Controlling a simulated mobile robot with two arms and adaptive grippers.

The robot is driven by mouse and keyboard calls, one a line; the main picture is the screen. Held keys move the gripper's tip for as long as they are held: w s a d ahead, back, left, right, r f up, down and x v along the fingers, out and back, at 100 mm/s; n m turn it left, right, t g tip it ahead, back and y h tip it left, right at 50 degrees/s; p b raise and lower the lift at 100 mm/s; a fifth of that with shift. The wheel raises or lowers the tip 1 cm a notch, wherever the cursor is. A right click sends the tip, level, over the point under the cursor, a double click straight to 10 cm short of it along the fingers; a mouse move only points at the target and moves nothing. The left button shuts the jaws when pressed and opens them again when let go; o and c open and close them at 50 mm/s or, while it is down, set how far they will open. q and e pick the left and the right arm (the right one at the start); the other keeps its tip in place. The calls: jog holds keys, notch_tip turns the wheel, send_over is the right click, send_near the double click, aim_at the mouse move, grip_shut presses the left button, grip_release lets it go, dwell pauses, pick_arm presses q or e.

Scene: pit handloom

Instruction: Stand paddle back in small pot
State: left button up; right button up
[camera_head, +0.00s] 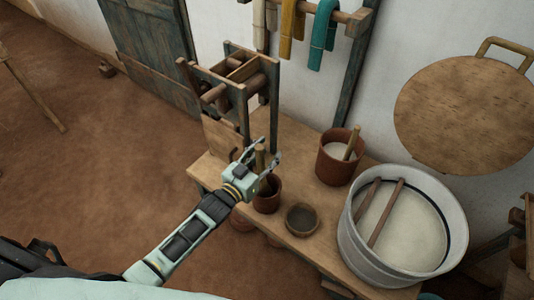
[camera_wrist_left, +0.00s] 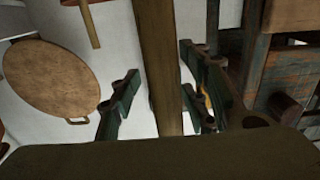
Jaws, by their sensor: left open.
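The small pot (camera_head: 267,203) is a brown clay pot standing near the front of the wooden bench. The paddle (camera_head: 260,158), a wooden stick, shows upright above this pot, and it looks to be standing in it; its lower end is hidden by my gripper and the rim. My left gripper (camera_head: 266,152) is over the pot with its fingers open around the paddle. In the left wrist view the paddle (camera_wrist_left: 160,60) passes between the spread fingers of my left gripper (camera_wrist_left: 160,95), with gaps at both sides. My right gripper does not show.
A larger clay pot (camera_head: 333,168) with a stick (camera_head: 352,142), a dark bowl (camera_head: 301,218) and a large metal tub (camera_head: 349,243) stand to the right on the bench (camera_head: 213,172). A wooden frame (camera_head: 238,97) stands behind. A round board (camera_head: 465,115) is against the wall.

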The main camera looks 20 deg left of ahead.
pick_arm(q)
jog(key=v, duration=1.2)
jog(key=s+a+f+n+g+y, duration=0.15)
jog(key=s+f+g, duration=0.35)
jog(key=f, duration=0.9)
jog(key=s+a+f+g+y, duration=0.3)
jog(key=s+f, duration=0.5)
jog(key=f, duration=0.7)
jog(key=s+f+g, duration=0.2)
jog(key=s+f, duration=0.3)
jog(key=s, duration=0.4)
jog(key=s+d+f+g+y, duration=0.1)
jog(key=s+f+g, duration=0.2)
jog(key=s, duration=0.6)
jog(key=s+f+g, duration=0.3)
jog(key=s+f, duration=0.3)
jog(key=s, duration=0.3)
jog(key=shift+d+f, duration=0.3)
jog(key=shift+d, duration=0.1)
